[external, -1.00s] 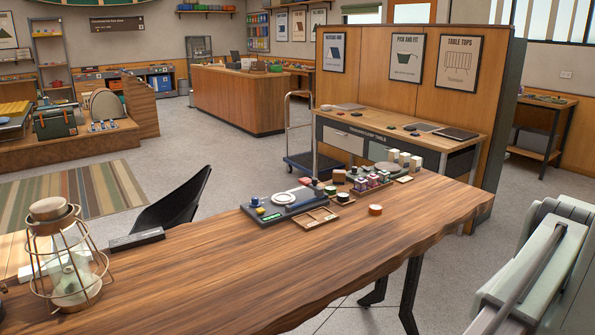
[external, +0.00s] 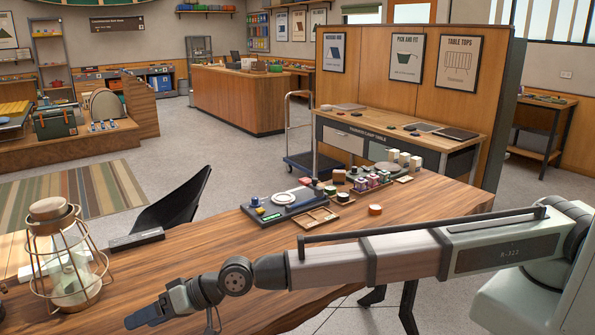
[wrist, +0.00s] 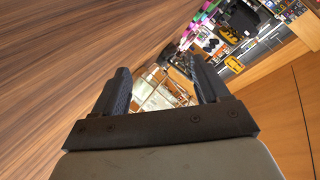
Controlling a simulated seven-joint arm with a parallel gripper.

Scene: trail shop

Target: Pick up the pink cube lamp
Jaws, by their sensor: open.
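Small pink cube-like items (external: 372,181) stand in a cluster on the far part of the wooden table, beside other small goods. They are too small to tell which one is the pink cube lamp. In the wrist view, some pink shapes (wrist: 206,20) show near the top, tilted and unclear. My gripper (external: 136,319) is low at the front left, over the near part of the table, well apart from the cluster. In the wrist view my gripper (wrist: 163,82) has its two dark fingers spread, with nothing held between them.
The wooden table (external: 290,240) is mostly bare between my gripper and the cluster. A wire-caged lantern (external: 66,262) stands at the left. A dark tray (external: 284,207), a shallow wooden tray (external: 315,219) and an orange-sided round item (external: 375,209) lie around the cluster.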

